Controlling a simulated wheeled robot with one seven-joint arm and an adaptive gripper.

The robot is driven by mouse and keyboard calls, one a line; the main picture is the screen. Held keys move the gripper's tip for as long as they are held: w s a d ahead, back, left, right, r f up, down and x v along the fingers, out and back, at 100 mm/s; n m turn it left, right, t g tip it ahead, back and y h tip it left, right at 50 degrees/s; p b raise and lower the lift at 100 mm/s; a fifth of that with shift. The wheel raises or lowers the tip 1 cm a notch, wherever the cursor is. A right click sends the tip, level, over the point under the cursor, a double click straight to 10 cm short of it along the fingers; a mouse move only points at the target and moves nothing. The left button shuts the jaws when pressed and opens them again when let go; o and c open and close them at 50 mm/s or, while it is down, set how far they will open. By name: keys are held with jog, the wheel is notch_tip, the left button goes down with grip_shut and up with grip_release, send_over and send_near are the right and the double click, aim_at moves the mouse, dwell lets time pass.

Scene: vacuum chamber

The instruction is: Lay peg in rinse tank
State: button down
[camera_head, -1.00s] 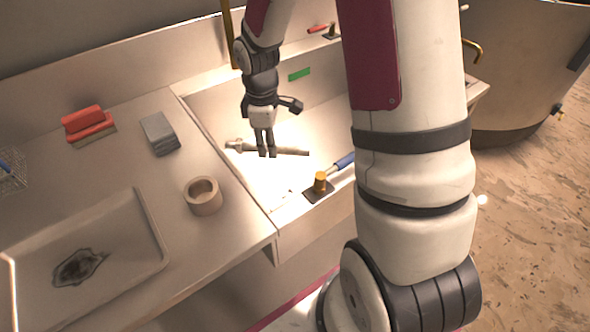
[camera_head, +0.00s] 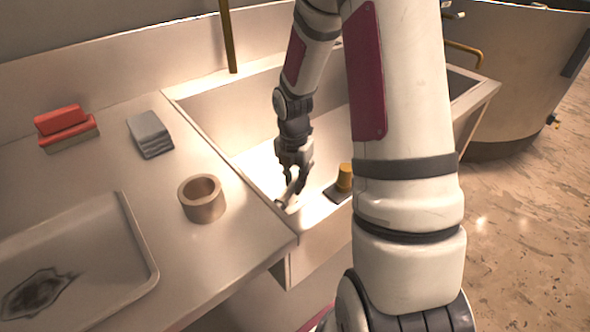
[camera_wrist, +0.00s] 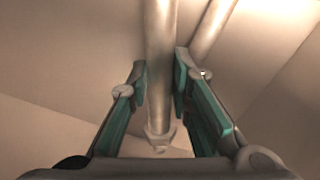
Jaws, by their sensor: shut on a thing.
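The peg (camera_wrist: 160,60) is a plain grey rod with a wider collar at its near end. In the wrist view it runs between the two teal-lined fingers of my gripper (camera_wrist: 162,85), which is shut on it. In the head view my gripper (camera_head: 297,178) is down inside the pale rinse tank (camera_head: 215,100), near its front left. The peg (camera_head: 291,194) shows there as a short tilted grey piece below the fingers. Most of it is hidden, and I cannot tell whether it touches the tank floor.
On the left counter are a round tan ring (camera_head: 201,198), grey folded cloths (camera_head: 150,134), a red brush (camera_head: 66,126) and a shallow tray (camera_head: 140,240). A second rod (camera_wrist: 211,25) shows beside the peg.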

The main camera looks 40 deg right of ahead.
jog(key=w+d, duration=0.2)
jog(key=w, duration=0.1)
jog(key=w+d+b, duration=0.1)
jog(key=w+d, duration=0.1)
jog(key=w, duration=0.1)
jog(key=w+d+f+b, duration=0.1)
jog(key=w+d, duration=0.1)
jog(key=w, duration=0.1)
jog(key=shift+w, duration=0.35)
jog(key=shift+d+f+b, duration=0.1)
jog(key=shift+f+b, duration=0.55)
jog(key=shift+f, duration=1.25)
jog(key=shift+r, duration=0.1)
jog(key=c, duration=1.5)
grip_release()
jog(key=shift+o, duration=0.2)
